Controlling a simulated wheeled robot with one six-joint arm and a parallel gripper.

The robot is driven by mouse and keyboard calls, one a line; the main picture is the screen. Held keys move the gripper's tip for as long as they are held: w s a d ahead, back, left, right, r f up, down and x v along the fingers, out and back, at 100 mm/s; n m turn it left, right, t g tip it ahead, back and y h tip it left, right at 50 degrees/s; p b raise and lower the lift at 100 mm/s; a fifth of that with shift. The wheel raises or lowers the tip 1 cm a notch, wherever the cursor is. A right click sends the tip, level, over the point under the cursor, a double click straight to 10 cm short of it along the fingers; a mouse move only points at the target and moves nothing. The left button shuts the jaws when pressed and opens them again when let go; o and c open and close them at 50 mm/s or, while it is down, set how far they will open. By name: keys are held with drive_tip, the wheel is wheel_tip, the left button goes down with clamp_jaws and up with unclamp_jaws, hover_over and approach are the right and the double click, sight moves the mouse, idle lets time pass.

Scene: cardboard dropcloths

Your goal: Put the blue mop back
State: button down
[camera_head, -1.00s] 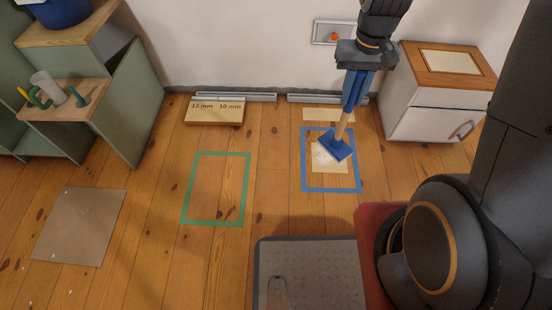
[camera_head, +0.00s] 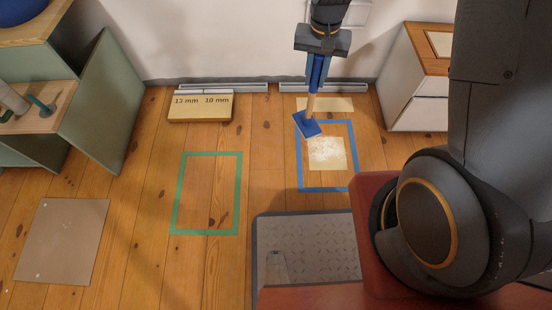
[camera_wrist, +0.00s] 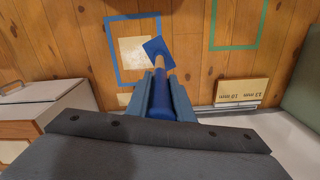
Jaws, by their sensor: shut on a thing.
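My gripper (camera_head: 318,70) is shut on the handle of the blue mop and holds it, head down, near the wall. The blue mop (camera_head: 307,126) has a flat blue head and a pale wooden shaft; its head is over the far left corner of the blue taped rectangle (camera_head: 327,190). Whether the head touches the floor I cannot tell. A pale, speckled square patch (camera_head: 327,154) lies inside that rectangle. In the wrist view the mop head (camera_wrist: 158,52) shows beyond the blue grip (camera_wrist: 161,92) between my fingers.
A green taped rectangle (camera_head: 239,185) lies left of the blue one. A block marked 13 mm and 10 mm (camera_head: 200,108) sits by the wall. Metal rails (camera_head: 318,87) run along the wall. A white cabinet (camera_head: 411,85) stands right, green shelving (camera_head: 105,105) left. A grey sheet (camera_head: 62,240) lies on the floor.

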drive_tip(key=w+a+f+m+b, duration=0.1)
drive_tip(key=a+f+b, duration=0.3)
drive_tip(key=f, duration=1)
drive_tip(key=w+a+f+m+b, duration=0.1)
drive_tip(key=a+f+m+b, duration=0.2)
drive_tip(key=a+f, duration=0.4)
wheel_tip(320, 180, down, 7)
drive_tip(key=shift+f+m+b, duration=0.1)
drive_tip(key=shift+m+b, duration=0.25)
drive_tip(key=shift+m, duration=0.15)
drive_tip(key=shift+f, duration=0.15)
drive_tip(key=c, duration=1.6)
unclamp_jaws()
drive_tip(key=shift+o, duration=0.2)
